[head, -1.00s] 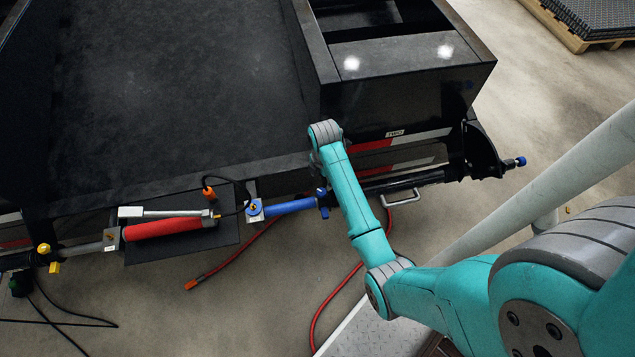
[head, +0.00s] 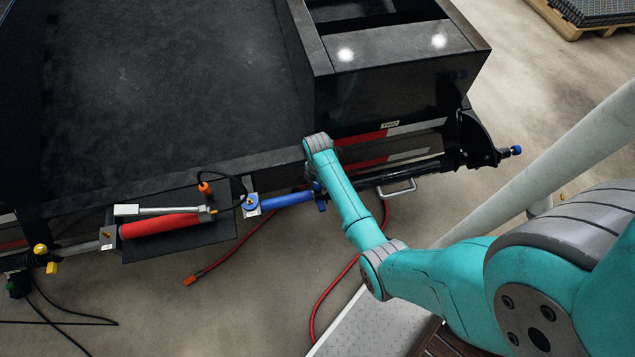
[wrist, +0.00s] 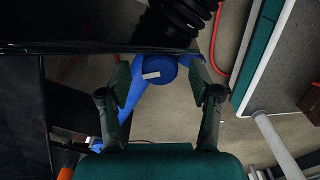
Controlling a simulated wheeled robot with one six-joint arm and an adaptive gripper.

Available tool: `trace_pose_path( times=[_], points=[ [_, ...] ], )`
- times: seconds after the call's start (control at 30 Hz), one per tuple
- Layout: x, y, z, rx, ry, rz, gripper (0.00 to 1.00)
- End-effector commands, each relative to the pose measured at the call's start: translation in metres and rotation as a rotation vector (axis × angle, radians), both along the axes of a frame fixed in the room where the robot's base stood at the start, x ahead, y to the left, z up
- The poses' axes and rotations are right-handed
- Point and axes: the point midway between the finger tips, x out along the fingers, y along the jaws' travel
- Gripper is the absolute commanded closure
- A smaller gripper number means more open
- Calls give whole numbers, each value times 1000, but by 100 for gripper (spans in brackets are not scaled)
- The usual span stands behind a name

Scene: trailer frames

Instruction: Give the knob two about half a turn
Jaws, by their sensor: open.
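In the wrist view, a blue round knob (wrist: 160,68) with a white mark on its face is at the upper middle. A blue pipe runs from it toward the lower left. My gripper (wrist: 160,80) is open, with one finger on each side of the knob. I cannot tell whether the fingers touch it. In the head view, the blue pipe (head: 288,200) runs along the trailer's edge, and a blue part (head: 320,195) shows beside my arm. My arm hides the gripper there. A "TWO" label (head: 390,125) is on the black trailer wall to the right.
The black trailer frame (head: 170,100) fills the left and middle. A red cylinder (head: 160,226) lies left of the blue pipe. A metal handle (head: 398,190) and a red hose (head: 330,290) are near my arm. A grey post (head: 560,165) stands at right.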

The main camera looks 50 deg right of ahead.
Motion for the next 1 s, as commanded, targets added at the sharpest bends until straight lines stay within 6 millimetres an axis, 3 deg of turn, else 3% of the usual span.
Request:
trace_pose_path(
  times=[0.27, 0.5, 1.0],
  points=[
    [0, 0, -1, 0, -1, 0, 36],
    [0, 0, -1, 0, -1, 0, 95],
    [0, 0, -1, 0, 0, -118, 96]
  ],
)
